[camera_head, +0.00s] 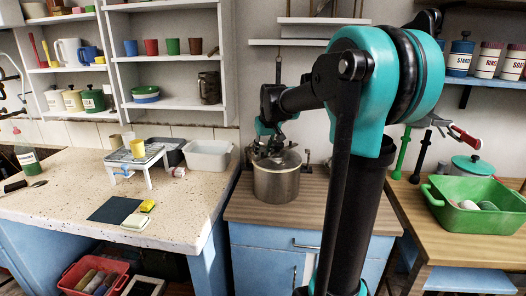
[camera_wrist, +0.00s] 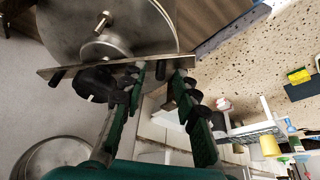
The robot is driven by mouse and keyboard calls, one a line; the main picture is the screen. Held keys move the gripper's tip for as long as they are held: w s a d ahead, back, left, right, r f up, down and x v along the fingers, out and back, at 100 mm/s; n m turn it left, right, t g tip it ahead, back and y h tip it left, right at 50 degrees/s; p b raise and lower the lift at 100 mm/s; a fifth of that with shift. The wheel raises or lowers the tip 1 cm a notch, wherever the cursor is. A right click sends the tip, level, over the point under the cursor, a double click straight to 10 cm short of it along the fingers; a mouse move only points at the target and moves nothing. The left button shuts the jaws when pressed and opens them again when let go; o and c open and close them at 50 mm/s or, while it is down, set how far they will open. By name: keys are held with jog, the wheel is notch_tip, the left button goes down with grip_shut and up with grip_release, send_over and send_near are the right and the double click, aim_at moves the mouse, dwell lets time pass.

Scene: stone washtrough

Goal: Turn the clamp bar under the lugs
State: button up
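A steel pot (camera_head: 277,183) stands on the wooden counter in the head view. In the wrist view its round grey lid (camera_wrist: 75,25) fills the upper left. A flat metal clamp bar (camera_wrist: 110,62) crosses the lid, with a round hub and a pin near its middle. A dark lug-like part (camera_wrist: 93,82) shows below the bar; whether the bar lies under it I cannot tell. My gripper (camera_wrist: 160,76) is open, its fingers apart near the bar's right end. Contact is unclear. In the head view my gripper (camera_head: 268,148) is over the pot, partly hidden.
A green tub (camera_head: 475,205) stands on the right bench. A round metal vessel (camera_wrist: 50,155) shows lower left in the wrist view.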

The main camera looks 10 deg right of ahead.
grip_shut()
